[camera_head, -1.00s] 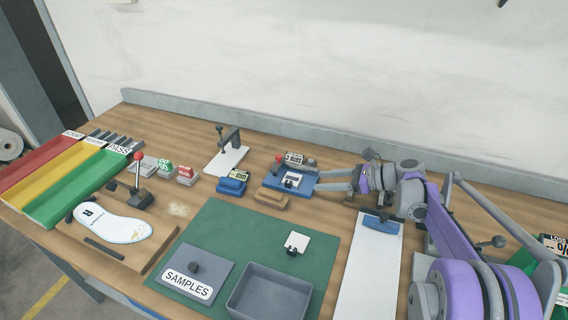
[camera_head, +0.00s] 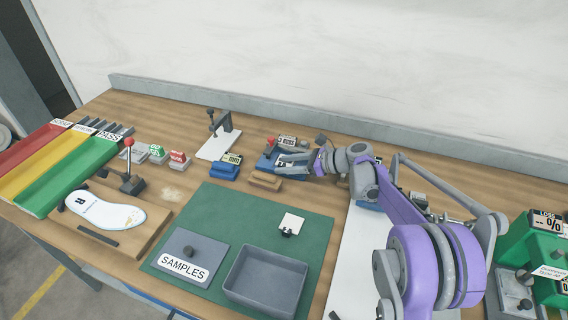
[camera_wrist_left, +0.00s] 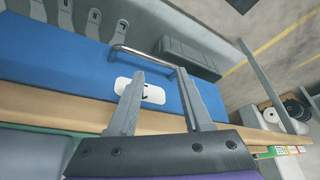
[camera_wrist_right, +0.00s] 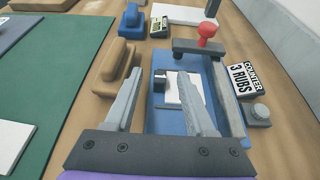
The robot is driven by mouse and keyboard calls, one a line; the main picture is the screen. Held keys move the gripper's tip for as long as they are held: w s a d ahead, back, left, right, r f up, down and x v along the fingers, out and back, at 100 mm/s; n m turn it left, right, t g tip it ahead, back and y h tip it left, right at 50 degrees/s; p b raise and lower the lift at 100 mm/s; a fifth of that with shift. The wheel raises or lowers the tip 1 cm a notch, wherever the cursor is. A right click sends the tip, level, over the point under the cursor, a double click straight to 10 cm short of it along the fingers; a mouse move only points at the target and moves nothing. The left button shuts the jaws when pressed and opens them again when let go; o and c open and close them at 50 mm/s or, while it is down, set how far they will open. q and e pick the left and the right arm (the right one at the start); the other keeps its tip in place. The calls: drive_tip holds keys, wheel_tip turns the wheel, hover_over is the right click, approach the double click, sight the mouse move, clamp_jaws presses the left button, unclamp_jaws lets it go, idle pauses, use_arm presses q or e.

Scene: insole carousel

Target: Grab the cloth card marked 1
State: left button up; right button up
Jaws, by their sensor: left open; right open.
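A white card (camera_wrist_right: 173,90) with a dark clip (camera_wrist_right: 159,82) lies on the blue base of a rub fixture (camera_wrist_right: 225,95) in the right wrist view. Its marking is not readable. My right gripper (camera_wrist_right: 160,72) is open over the fixture, its fingers apart around the clip end, with one finger covering part of the card. In the head view the gripper (camera_head: 284,159) hides most of this card. A second white card (camera_head: 292,222) with a dark clip lies on the green mat (camera_head: 222,213). My left gripper (camera_wrist_left: 158,75) is open and empty, only in the left wrist view.
A tan block (camera_wrist_right: 116,68) and a blue block (camera_wrist_right: 132,20) stand beside the fixture, with a "3 RUBS" counter (camera_wrist_right: 242,77) on its other side. A grey tray (camera_head: 266,277) and samples plate (camera_head: 192,250) occupy the mat. A blue front with a metal handle (camera_wrist_left: 143,54) is near my left gripper.

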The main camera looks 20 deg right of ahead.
drive_tip(key=shift+w+a+f, duration=0.1)
drive_tip(key=shift+a, duration=0.05)
drive_tip(key=shift+c, duration=0.3)
clamp_jaws()
